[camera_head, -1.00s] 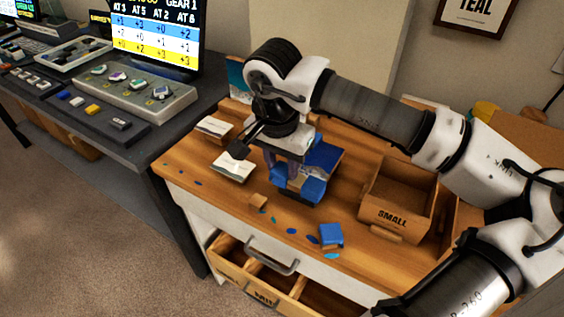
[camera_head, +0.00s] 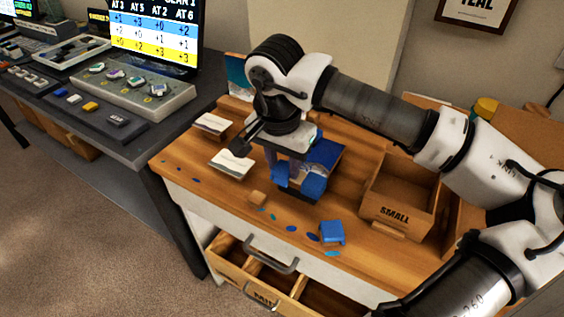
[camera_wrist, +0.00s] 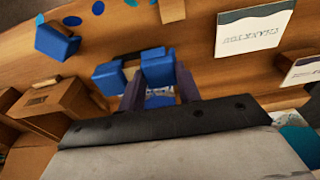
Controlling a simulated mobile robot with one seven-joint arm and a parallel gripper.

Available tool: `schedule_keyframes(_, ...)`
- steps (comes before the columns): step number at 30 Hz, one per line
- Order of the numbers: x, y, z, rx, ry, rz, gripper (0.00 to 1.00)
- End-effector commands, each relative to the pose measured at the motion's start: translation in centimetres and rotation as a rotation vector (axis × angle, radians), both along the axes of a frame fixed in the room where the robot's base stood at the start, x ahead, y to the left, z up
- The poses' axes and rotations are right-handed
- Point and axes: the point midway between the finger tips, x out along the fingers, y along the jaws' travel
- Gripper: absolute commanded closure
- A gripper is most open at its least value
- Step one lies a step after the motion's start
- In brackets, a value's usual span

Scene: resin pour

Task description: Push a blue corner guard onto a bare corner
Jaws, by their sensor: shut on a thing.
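A blue corner guard (camera_wrist: 158,67) is between the two fingers of my gripper (camera_wrist: 160,90) in the wrist view. My gripper (camera_head: 288,168) is shut on it, low over the wooden worktop in the head view. A second blue guard (camera_wrist: 110,77) sits just beside the left finger in the wrist view; it also shows right of the held one in the head view (camera_head: 314,186). The piece under the guards is mostly hidden by my gripper, so I cannot tell whether the held guard touches a corner. A loose blue guard (camera_head: 331,233) lies near the worktop's front edge.
A wooden box marked SMALL (camera_head: 392,214) stands to the right. White cards (camera_head: 231,164) lie to the left. A small wooden block (camera_head: 258,199) and several flat blue and teal chips lie in front. An open drawer (camera_head: 262,275) juts out below.

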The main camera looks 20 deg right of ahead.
Motion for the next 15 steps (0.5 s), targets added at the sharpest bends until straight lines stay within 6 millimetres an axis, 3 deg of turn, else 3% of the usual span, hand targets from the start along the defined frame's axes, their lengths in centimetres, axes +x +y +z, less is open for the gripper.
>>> schedule_keyframes(5,-0.03,-0.1,-0.07,-0.001,0.001,-0.001,0.88)
schedule_keyframes(6,-0.03,-0.1,-0.07,-0.001,0.001,-0.001,0.65)
schedule_keyframes(12,-0.05,-0.11,-0.1,-0.001,0.003,-0.001,0.41)
schedule_keyframes(15,-0.05,-0.11,-0.11,-0.002,0.004,-0.001,0.41)
